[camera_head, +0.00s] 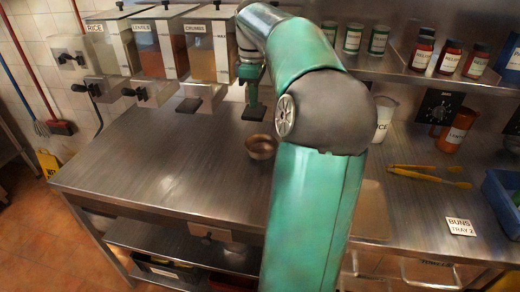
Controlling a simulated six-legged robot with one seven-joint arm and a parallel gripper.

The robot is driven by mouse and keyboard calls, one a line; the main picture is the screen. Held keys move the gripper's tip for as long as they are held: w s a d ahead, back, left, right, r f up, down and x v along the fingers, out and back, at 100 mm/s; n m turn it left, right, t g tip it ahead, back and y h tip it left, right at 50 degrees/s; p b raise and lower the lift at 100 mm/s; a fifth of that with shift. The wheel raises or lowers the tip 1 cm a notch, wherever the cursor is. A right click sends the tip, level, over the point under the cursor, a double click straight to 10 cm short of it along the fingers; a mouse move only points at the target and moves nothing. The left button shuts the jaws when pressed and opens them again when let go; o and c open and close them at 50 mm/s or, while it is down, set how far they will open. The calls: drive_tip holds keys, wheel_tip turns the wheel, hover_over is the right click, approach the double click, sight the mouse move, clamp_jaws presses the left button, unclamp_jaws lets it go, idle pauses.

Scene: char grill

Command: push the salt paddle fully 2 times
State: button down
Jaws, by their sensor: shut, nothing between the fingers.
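The salt label does not show; my arm covers the area right of the third dispenser. A black paddle-like tab (253,113) shows at the lower end of my gripper, but I cannot tell whether it is the salt paddle. My gripper (253,94), green and dark, is shut and empty, pointing down just right of the third dispenser. I cannot tell whether it touches the tab. A similar black tab (188,105) hangs under the third dispenser. A small copper-coloured bowl (261,147) stands on the counter below my gripper.
Clear dispensers labelled rice (113,45), lentils (160,48) and apparently crumbs (208,55) line the back left. The steel counter (150,165) is clear at left.

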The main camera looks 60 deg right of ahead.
sight(254, 112)
drive_tip(key=shift+f, duration=1.8)
drive_tip(key=shift+r, duration=2.3)
drive_tip(key=shift+f, duration=0.1)
drive_tip(key=shift+f, duration=2.25)
